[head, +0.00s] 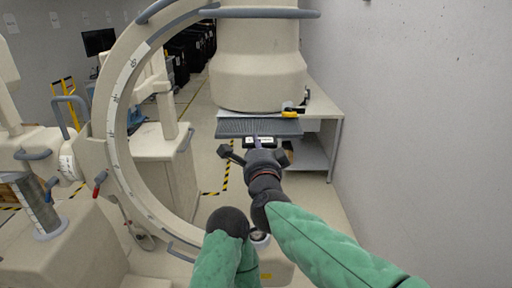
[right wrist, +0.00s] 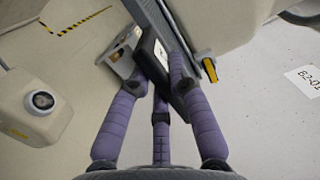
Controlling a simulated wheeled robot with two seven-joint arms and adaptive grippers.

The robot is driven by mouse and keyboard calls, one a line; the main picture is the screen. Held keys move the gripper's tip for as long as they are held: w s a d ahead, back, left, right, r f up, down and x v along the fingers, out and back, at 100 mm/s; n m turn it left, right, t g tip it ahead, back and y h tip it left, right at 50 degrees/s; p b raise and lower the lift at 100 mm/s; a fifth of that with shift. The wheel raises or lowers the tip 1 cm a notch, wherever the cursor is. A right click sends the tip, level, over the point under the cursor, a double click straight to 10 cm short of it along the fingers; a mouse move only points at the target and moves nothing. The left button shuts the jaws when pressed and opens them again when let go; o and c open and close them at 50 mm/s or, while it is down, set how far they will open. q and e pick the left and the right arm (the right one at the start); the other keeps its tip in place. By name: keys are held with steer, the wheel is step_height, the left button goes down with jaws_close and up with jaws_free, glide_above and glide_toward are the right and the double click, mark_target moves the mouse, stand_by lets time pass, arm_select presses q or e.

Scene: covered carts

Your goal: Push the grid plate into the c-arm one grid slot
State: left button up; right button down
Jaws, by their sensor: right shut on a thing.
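The c-arm (head: 118,105) is a large beige ring at the left, with its bulky head (head: 258,60) at the top middle. The grid plate (head: 240,128), dark grey and ribbed, lies flat just under that head, its front part showing; I cannot tell how deep it sits in the slot. My right gripper (head: 262,152) is at the plate's front edge. In the right wrist view its purple fingers (right wrist: 160,95) are shut on the plate's black front part with a white label (right wrist: 160,50). The ribbed plate (right wrist: 170,28) runs on beyond them. My left gripper is out of view.
A white table (head: 325,125) stands behind the head, near the right wall. A yellow tab (head: 289,114) sits on the head's lower edge, close to the plate. A beige cart (head: 165,160) stands inside the ring. The floor beneath the plate looks clear.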

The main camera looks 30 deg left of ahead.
mark_target(256, 125)
steer(key=shift+d+p+x, duration=0.25)
steer(key=shift+p+x, duration=0.5)
steer(key=shift+x, duration=1.85)
steer(key=shift+w+d+p+x, duration=0.15)
steer(key=shift+p+x, duration=0.45)
steer(key=shift+x, duration=0.8)
steer(key=shift+w+d+p+x, duration=0.15)
steer(key=shift+p+x, duration=0.4)
steer(key=shift+x, duration=0.8)
steer(key=c, duration=1.1)
jaws_free()
steer(key=shift+c, duration=0.2)
steer(key=shift+o, duration=0.3)
steer(key=shift+f, duration=0.2)
steer(key=v, duration=1.2)
steer(key=shift+r, duration=0.15)
